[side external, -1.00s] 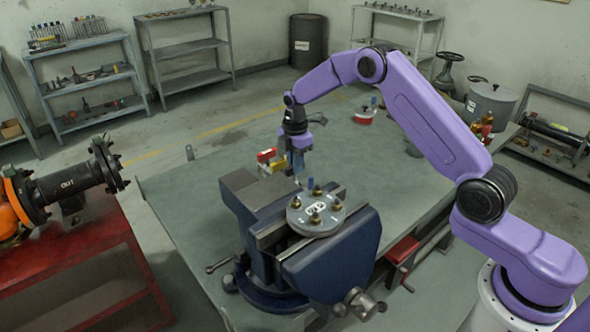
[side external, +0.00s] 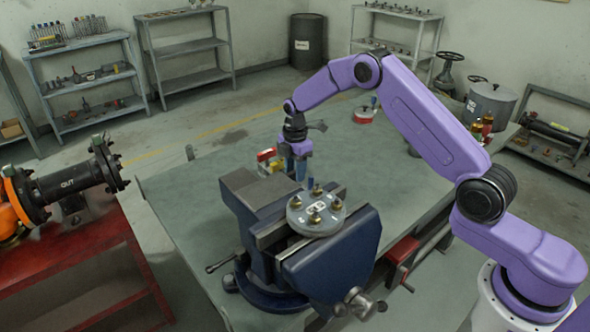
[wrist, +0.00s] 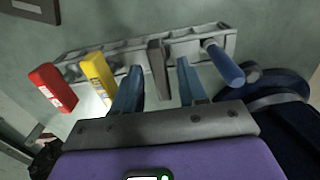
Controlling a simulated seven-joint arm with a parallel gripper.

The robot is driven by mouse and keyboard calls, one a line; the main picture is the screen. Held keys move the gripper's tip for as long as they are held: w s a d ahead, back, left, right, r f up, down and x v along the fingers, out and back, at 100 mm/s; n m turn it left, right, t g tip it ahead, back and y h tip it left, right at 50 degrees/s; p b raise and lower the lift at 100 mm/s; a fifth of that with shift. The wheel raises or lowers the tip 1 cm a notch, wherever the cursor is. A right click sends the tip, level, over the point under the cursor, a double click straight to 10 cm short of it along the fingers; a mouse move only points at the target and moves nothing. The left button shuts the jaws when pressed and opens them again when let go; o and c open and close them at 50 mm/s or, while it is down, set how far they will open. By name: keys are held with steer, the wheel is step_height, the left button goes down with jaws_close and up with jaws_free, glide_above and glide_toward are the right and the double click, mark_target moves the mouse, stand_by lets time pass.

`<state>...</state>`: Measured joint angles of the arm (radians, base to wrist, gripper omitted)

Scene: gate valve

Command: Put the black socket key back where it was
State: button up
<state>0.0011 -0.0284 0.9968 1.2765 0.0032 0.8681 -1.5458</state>
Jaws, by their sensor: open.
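A grey rack (wrist: 105,50) with several slots stands on the bench and spans the top of the wrist view. A dark grey upright bar (wrist: 157,68), possibly the black socket key, stands at the rack's middle. Its lower part and how it sits in the slot cannot be made out. My gripper (wrist: 157,88) is open, with one blue finger on each side of the bar and visible gaps between. In the side view my gripper (side external: 300,170) points down behind the vise, and the key cannot be made out there.
Red (wrist: 52,88) and yellow (wrist: 97,77) handles stand in the rack left of my fingers, and a blue handle (wrist: 223,65) sticks out at the right. The blue vise (side external: 335,255) holding a round bolted flange (side external: 316,212) is close by. The bench behind is mostly clear.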

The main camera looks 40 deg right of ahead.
step_height(320, 180, up, 12)
stand_by(0.5)
steer(key=s+a+r+m, duration=0.1)
steer(key=s+a+r, duration=0.25)
steer(key=s, duration=0.35)
steer(key=s+a+r+m, duration=0.1)
steer(key=s+a+r, duration=0.1)
steer(key=s+a, duration=0.35)
steer(key=s+a+r+m, duration=0.1)
steer(key=s+a+r, duration=0.1)
steer(key=s, duration=0.7)
steer(key=shift+m+t+y, duration=0.3)
steer(key=shift+m+y, duration=0.1)
steer(key=shift+m, duration=0.2)
steer(key=s, duration=0.4)
steer(key=s+d, duration=0.1)
steer(key=s, duration=0.8)
steer(key=shift+s+d+r, duration=0.2)
steer(key=shift+d+r, duration=0.05)
steer(key=shift+d, duration=0.1)
steer(key=s+d+f+m, duration=0.1)
steer(key=s+d+f, duration=0.2)
steer(key=s, duration=0.7)
steer(key=shift+s+d, duration=0.15)
steer(key=shift+d, duration=1)
